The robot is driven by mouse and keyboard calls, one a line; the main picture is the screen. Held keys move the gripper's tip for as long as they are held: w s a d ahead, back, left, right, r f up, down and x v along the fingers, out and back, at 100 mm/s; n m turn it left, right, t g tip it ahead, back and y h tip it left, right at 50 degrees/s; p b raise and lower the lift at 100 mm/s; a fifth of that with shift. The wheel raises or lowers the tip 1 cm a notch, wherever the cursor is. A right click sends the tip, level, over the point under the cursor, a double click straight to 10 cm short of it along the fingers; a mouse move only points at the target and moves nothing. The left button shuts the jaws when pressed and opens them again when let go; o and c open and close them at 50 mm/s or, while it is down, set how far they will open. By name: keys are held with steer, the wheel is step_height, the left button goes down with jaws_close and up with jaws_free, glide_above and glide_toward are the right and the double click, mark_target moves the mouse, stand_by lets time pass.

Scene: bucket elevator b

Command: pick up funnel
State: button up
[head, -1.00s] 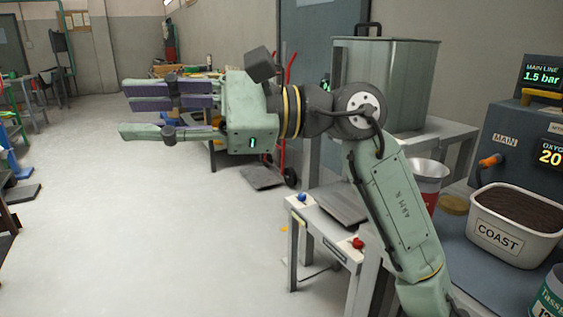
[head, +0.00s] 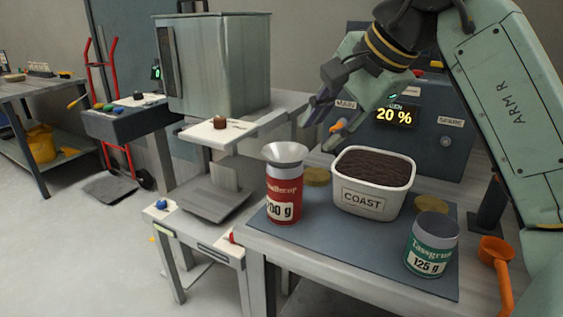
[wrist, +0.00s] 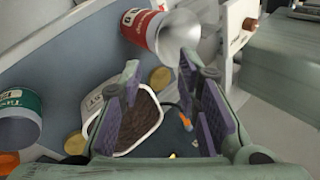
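The funnel (head: 285,152) is a grey metal cone that sits wide side up on top of a red can (head: 284,197) marked 200 g, at the left of the blue mat. In the wrist view the funnel (wrist: 179,36) is at the top centre, on the end of the red can (wrist: 140,27). My gripper (head: 325,118) hangs above and behind the mat, up and to the right of the funnel, apart from it. In the wrist view my gripper (wrist: 160,105) has its purple-padded fingers spread, with nothing held between them.
A white tub (head: 372,205) marked COAST, full of dark brown stuff, stands right of the can. A green can (head: 431,245) and an orange scoop (head: 497,262) are at the right. A control panel (head: 440,130) is behind. A metal bin and scale-like stand are left.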

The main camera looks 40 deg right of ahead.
steer(key=x, duration=0.8)
steer(key=shift+w+a+p, duration=0.2)
steer(key=shift+a+p, duration=0.05)
steer(key=shift+p, duration=0.1)
steer(key=shift+f, duration=0.1)
steer(key=shift+c, duration=0.3)
jaws_close()
